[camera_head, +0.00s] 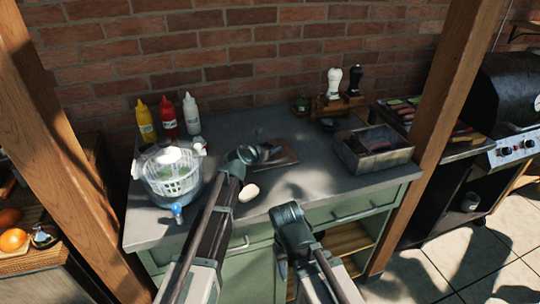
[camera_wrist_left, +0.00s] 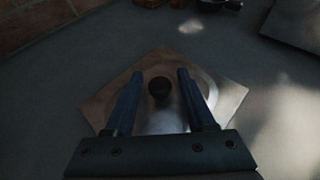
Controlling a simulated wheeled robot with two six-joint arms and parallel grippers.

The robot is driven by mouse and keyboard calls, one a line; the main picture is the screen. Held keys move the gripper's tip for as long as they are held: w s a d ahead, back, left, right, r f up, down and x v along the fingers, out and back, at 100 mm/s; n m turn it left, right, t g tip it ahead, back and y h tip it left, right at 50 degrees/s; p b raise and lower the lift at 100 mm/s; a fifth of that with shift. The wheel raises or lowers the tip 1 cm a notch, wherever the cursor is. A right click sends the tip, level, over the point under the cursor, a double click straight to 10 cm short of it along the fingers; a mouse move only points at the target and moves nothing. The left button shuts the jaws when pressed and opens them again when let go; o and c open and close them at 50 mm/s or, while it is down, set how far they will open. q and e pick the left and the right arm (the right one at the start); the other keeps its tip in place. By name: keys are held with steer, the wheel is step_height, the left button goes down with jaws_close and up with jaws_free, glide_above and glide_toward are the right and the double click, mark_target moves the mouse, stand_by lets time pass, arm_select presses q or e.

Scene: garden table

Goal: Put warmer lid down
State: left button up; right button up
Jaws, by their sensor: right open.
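The warmer lid is a flat, square, shiny plate with a round black knob. In the left wrist view the lid (camera_wrist_left: 228,95) lies flat on the grey counter, and its knob (camera_wrist_left: 159,88) is between my fingers. My left gripper (camera_wrist_left: 158,75) is open, with a gap on both sides of the knob. In the head view my left gripper (camera_head: 272,150) is over the lid (camera_head: 286,160), partly hiding it. The warmer (camera_head: 374,158), an open metal box, stands to the right on the counter. My right gripper (camera_head: 282,264) is open and empty in front of the cabinet.
On the counter (camera_head: 320,190) are a salad spinner (camera_head: 172,176), yellow (camera_head: 145,120), red (camera_head: 167,116) and white (camera_head: 191,113) bottles, a pale oval item (camera_head: 249,192), and mills in a wooden rack (camera_head: 338,103). A wooden post (camera_head: 437,130) stands right. The counter's front right is clear.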

mark_target(270, 146)
arm_select(q)
jaws_close()
steer(key=shift+r, duration=0.15)
steer(key=shift+r+p, duration=0.55)
steer(key=shift+p, duration=0.1)
step_height(270, 146, up, 3)
steer(key=p, duration=0.3)
steer(key=s+d, duration=0.1)
steer(key=s, duration=0.4)
steer(key=s+d, duration=0.2)
steer(key=s, duration=0.3)
steer(key=s+d, duration=0.2)
steer(key=s, duration=0.3)
steer(key=shift+s+r+p, duration=0.1)
steer(key=shift+r+p, duration=0.25)
steer(key=shift+r+p, duration=1.3)
steer(key=shift+r, duration=0.1)
